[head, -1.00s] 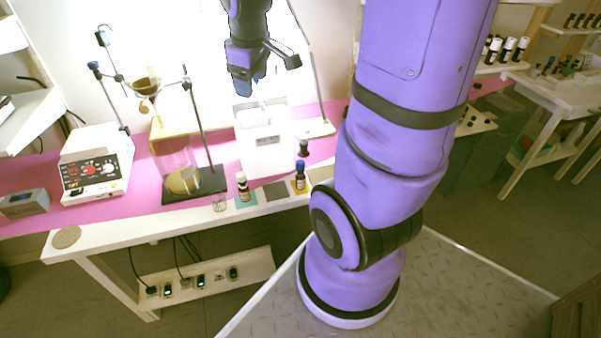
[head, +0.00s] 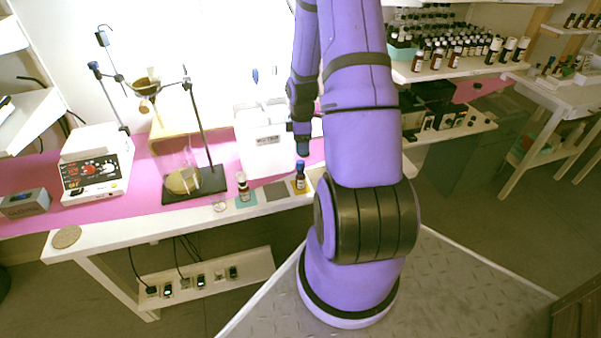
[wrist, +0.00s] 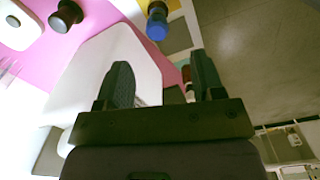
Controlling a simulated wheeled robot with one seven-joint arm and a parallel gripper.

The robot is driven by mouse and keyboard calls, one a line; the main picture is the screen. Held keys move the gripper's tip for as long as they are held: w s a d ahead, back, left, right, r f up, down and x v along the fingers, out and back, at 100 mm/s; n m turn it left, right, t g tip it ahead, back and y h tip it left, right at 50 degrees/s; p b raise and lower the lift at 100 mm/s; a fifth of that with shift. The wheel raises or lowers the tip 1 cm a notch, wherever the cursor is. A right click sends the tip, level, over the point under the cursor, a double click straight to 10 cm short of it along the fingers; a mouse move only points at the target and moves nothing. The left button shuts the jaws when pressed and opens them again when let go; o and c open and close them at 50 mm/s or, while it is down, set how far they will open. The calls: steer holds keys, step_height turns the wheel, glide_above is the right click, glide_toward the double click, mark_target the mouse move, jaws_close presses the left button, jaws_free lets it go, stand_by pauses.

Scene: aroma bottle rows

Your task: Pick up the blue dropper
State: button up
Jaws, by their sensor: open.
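A dark bottle with a blue dropper top (head: 300,178) stands on a yellow square at the front of the bench. Its blue top also shows in the wrist view (wrist: 157,28), beyond the fingertips. Two small blue pieces (head: 255,76) show above the white container; I cannot tell what they are.
The white container (head: 268,142) stands behind and left of the bottle. A second bottle (head: 243,187) stands on a teal square to the left, partly hidden by a finger in the wrist view. A metal stand (head: 205,135) with glassware is further left.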

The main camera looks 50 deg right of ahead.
mark_target(300, 162)
step_height(300, 162, down, 5)
steer(key=shift+w+f, duration=0.2)
steer(key=shift+f, duration=1.35)
steer(key=shift+w+f, duration=0.15)
steer(key=shift+f, duration=1.4)
steer(key=shift+c, duration=0.3)
steer(key=c, duration=0.6)
